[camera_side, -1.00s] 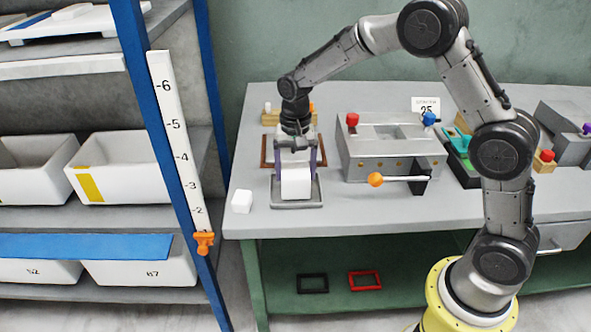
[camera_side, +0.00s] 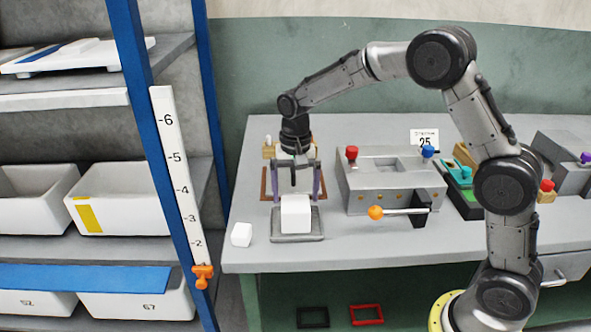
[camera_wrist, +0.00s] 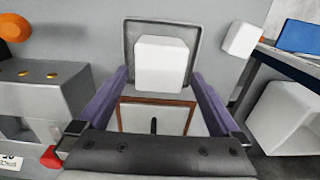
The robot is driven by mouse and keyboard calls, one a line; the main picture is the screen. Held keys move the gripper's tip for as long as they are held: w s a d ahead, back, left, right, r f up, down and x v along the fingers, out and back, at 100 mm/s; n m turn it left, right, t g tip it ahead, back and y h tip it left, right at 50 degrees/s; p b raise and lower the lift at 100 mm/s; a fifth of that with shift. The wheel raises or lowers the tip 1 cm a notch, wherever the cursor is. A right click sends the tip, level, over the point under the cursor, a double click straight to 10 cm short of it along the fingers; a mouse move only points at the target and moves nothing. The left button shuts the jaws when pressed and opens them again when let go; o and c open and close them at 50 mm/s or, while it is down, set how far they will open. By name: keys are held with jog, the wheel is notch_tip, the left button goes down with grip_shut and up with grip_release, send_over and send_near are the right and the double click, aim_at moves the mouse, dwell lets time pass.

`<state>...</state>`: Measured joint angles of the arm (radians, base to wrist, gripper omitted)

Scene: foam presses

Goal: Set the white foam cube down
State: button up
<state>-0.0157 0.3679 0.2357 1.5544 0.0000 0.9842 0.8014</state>
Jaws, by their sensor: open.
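The large white foam cube (camera_side: 296,213) rests on a grey shallow tray (camera_side: 283,238) on the bench. In the wrist view the cube (camera_wrist: 161,64) lies past my fingertips, inside the tray's rim (camera_wrist: 128,46). My gripper (camera_side: 297,198) is above and just behind the cube, pointing down. Its purple fingers are spread wider than the cube, and nothing is held between them; they also show in the wrist view (camera_wrist: 158,85). The fingertips' exact height beside the cube's top is hard to tell.
A smaller white cube (camera_side: 241,234) sits left of the tray near the bench's front edge. A brown frame (camera_side: 266,182) lies behind. A grey press (camera_side: 372,165) with an orange-knobbed lever (camera_side: 376,213) stands to the right. A blue shelf post (camera_side: 160,170) rises at left.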

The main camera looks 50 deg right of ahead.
aim_at(297, 204)
notch_tip(297, 204, up, 8)
jog(key=shift+r, duration=0.25)
jog(key=s+r+n+t, duration=0.1)
jog(key=s+r+n, duration=0.1)
jog(key=s+r, duration=0.35)
jog(key=s+r+n+t, duration=0.2)
jog(key=s, duration=0.6)
jog(key=s+f+n+t, duration=0.1)
jog(key=s+f+n, duration=0.1)
jog(key=s, duration=0.5)
jog(key=s+f+n+t, duration=0.1)
jog(key=s+f+n, duration=0.1)
jog(key=s, duration=0.6)
jog(key=shift+s+d+n+t, duration=0.15)
jog(key=shift+d+n+t, duration=0.2)
jog(key=shift+n, duration=0.15)
